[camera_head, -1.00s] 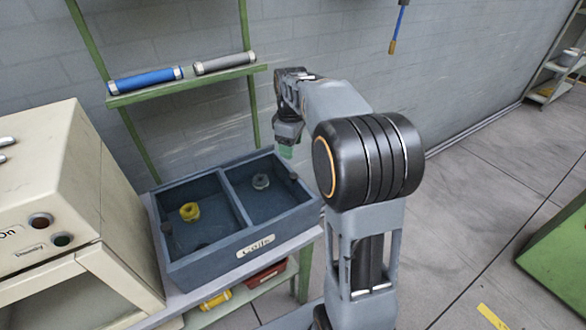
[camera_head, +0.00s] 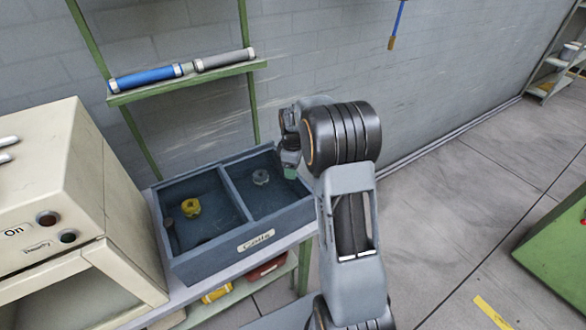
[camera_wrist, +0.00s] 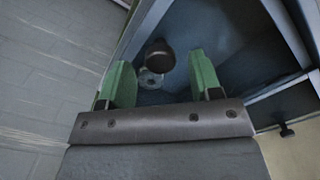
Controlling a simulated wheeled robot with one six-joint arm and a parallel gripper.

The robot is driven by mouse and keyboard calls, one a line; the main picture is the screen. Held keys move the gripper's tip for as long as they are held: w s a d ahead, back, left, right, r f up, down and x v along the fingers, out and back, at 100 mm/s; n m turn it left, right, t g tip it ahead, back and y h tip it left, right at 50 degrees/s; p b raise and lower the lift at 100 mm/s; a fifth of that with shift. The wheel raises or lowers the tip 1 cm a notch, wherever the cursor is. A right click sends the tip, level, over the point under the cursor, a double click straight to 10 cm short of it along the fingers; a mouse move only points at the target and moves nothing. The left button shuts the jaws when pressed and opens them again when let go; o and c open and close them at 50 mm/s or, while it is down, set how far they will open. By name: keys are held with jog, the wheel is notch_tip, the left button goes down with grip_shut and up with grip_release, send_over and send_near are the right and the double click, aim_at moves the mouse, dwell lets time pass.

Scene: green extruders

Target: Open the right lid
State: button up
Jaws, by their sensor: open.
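The dark blue box labelled "Coils" (camera_head: 257,241) has two compartments, with a grey coil (camera_head: 261,177) in the right one and a yellow coil (camera_head: 190,208) in the left. The right lid (camera_head: 272,200) looks clear and closed, so the coil shows through it. Its dark round knob (camera_wrist: 160,54) is in the wrist view, between and just beyond the fingertips, above the grey coil (camera_wrist: 151,80). My gripper (camera_wrist: 160,72) is open and empty, green fingers either side of the knob's line. In the head view my gripper (camera_head: 290,168) is over the box's right end and hides that knob.
A cream machine (camera_head: 70,190) with buttons stands close left of the box. A green shelf (camera_head: 185,84) with blue and grey cylinders is on the wall behind. The left lid's knob (camera_head: 168,222) sticks up at the left. Open floor lies to the right.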

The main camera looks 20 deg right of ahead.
jog(key=shift+f, duration=0.65)
grip_shut()
